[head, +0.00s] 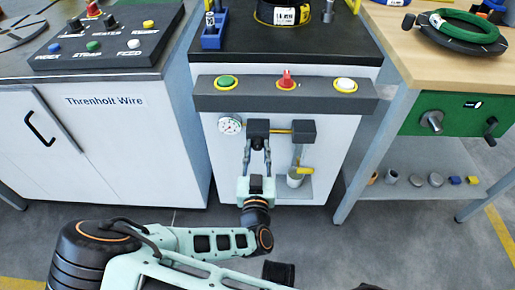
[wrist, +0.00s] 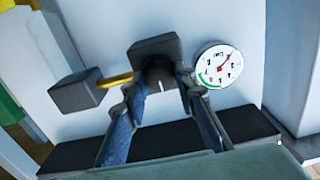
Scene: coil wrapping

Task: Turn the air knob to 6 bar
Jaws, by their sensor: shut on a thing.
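The air knob (wrist: 158,78) is a dark round knob with a white mark, below a dark block in the wrist view. My gripper (wrist: 158,88) is shut on it, one finger on each side. In the head view, my gripper (head: 258,146) is at the dark regulator block (head: 259,126) on the white cabinet front, and the knob is mostly hidden. The round white pressure gauge (head: 231,124) is left of the block; it also shows in the wrist view (wrist: 218,66). Its red needle points to the upper right there, and a green arc shows lower left. The numbers are too small to read surely.
A yellow pipe (head: 278,131) joins the block to a second dark block (head: 302,131). A grey panel (head: 310,96) with green, red and white controls juts out above. A small cup (head: 295,179) hangs below on the right. Shelf items stand farther right.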

